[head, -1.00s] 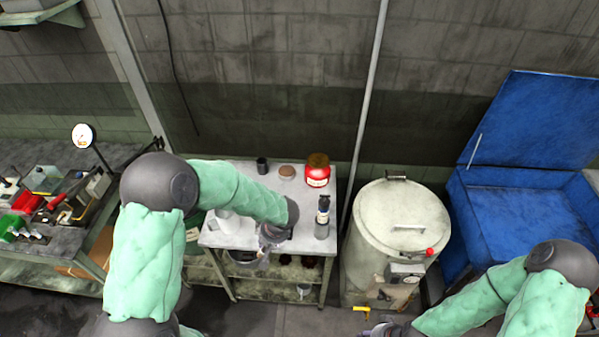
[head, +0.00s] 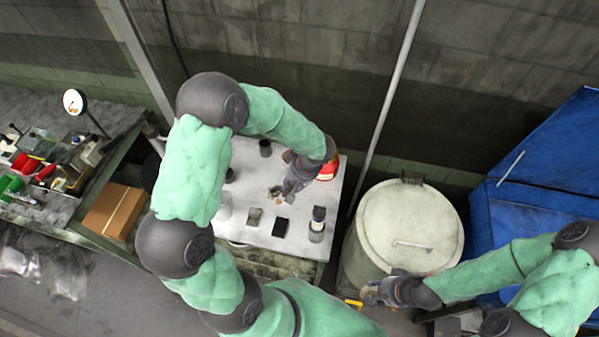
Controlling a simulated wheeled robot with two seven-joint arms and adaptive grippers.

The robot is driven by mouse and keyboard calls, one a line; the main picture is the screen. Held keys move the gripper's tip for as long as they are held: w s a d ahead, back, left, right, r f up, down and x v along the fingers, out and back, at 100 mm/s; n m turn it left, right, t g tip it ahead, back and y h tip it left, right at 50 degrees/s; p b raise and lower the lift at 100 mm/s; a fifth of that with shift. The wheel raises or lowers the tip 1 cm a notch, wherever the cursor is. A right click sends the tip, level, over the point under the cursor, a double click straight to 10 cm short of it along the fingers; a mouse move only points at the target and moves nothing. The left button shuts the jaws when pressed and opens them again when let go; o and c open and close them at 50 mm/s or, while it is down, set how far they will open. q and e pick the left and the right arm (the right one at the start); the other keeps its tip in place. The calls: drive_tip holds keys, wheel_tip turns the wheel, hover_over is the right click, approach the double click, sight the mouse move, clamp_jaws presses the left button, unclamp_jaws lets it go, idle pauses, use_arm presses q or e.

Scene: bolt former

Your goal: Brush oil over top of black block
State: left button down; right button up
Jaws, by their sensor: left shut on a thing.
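The black block (head: 280,227) sits near the front of the grey-topped table, with its dark top bare to view. My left gripper (head: 277,192) is over the table, behind the block in the picture and apart from it. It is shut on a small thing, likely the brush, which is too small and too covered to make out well. A bottle with a dark top (head: 318,222) stands right of the block. My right gripper (head: 372,293) is low in front of the pale drum, away from the table; its jaws are too small to read.
A grey item (head: 254,215) lies left of the block. A dark cup (head: 265,148) and a partly hidden red container (head: 328,173) stand at the back. The pale lidded drum (head: 408,230) and a blue bin (head: 535,185) stand to the right. A cardboard box (head: 113,211) is at left.

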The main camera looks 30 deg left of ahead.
use_arm(q)
drive_tip(key=shift+w+f+b, duration=0.1)
drive_tip(key=shift+f+b, duration=0.2)
drive_tip(key=shift+f, duration=0.4)
wheel_tip(320, 180, down, 4)
drive_tip(key=shift+r+b, duration=0.2)
drive_tip(key=shift+b, duration=0.6)
